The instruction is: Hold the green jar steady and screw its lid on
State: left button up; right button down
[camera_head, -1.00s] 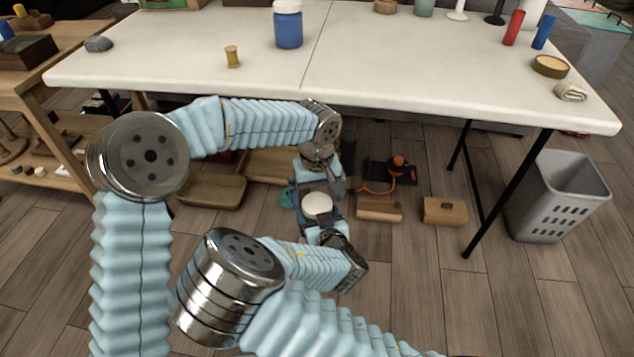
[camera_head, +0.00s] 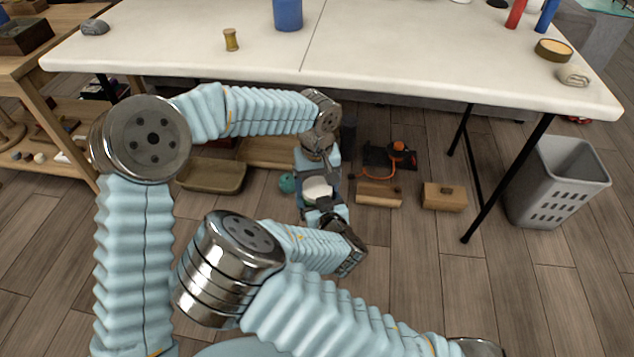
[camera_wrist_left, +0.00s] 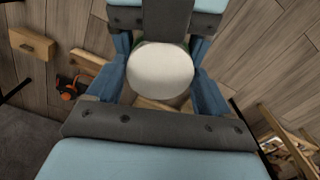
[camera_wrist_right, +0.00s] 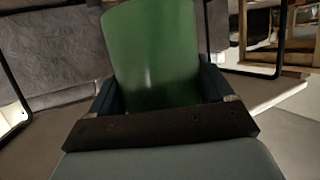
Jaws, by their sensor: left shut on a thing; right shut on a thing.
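My left gripper (camera_head: 319,181) comes down from above and is shut on a round white lid (camera_head: 317,192). In the left wrist view the lid (camera_wrist_left: 160,72) sits between its two blue fingers. My right gripper (camera_head: 325,212) faces it from below and is shut on the green jar. In the right wrist view the green jar (camera_wrist_right: 152,55) fills the space between the fingers. Only slivers of green show behind the lid in the left wrist view. The jar is hidden in the head view. I cannot tell whether the lid touches the jar's rim.
The white table (camera_head: 420,60) lies beyond my arms, with a blue jar (camera_head: 288,14), a spool (camera_head: 231,40) and a round tin (camera_head: 553,50) on it. Under it are a wooden tray (camera_head: 212,177) and wooden blocks (camera_head: 444,197). A grey basket (camera_head: 556,182) stands at right.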

pick_arm(q)
jog(key=m, duration=0.6)
jog(key=o, duration=1.1)
jog(key=shift+c, duration=0.2)
jog(key=shift+r, duration=0.1)
jog(key=shift+r, duration=2.2)
